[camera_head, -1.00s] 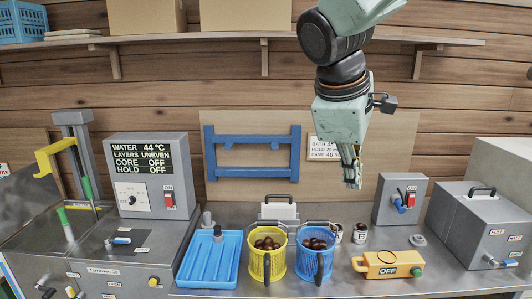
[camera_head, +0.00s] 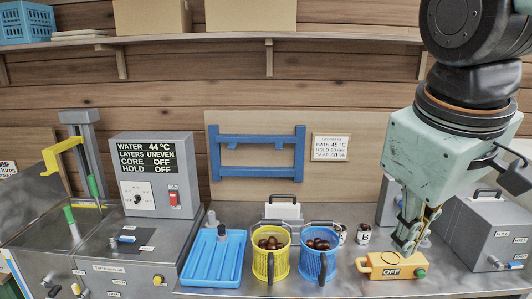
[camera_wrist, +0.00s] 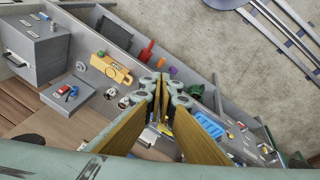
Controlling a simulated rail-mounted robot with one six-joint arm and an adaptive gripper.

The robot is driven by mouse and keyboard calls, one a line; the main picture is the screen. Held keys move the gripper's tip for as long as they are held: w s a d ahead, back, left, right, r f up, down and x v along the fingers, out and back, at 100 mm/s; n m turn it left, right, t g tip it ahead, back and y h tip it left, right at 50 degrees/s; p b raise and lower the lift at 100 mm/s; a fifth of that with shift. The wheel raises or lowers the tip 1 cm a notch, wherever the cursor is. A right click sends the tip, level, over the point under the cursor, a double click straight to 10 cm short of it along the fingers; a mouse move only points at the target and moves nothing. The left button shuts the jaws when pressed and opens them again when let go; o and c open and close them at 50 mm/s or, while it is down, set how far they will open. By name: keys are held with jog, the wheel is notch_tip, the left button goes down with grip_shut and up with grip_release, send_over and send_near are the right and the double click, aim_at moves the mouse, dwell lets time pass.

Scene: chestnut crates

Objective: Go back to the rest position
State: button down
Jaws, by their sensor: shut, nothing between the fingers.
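My gripper (camera_head: 408,243) is at the right in the head view, pointing down, with its fingers in front of the yellow OFF box. Its fingers are together and hold nothing. In the wrist view my gripper (camera_wrist: 163,84) shows at the centre, its fingertips close together. The yellow OFF box (camera_head: 385,268) sits on the steel counter (camera_head: 345,286); whether the fingers touch it cannot be told from the head view. The wrist view shows the yellow box (camera_wrist: 112,68) apart from the fingers, at upper left.
A yellow basket (camera_head: 262,264) and a blue basket (camera_head: 310,264), both with chestnuts, stand left of the yellow box. A blue tray (camera_head: 213,262) lies further left. A grey control box (camera_head: 155,180) stands at left. A grey case (camera_head: 485,235) stands behind my arm. A shelf (camera_head: 240,38) runs above.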

jog(key=s+a+f+m, duration=0.1)
jog(key=s+m, duration=0.1)
jog(key=s, duration=0.3)
jog(key=s+a+f+m+y, duration=0.1)
jog(key=s+f+m, duration=0.1)
jog(key=s, duration=0.4)
jog(key=shift+s+f, duration=0.2)
jog(key=c, duration=3.4)
grip_release()
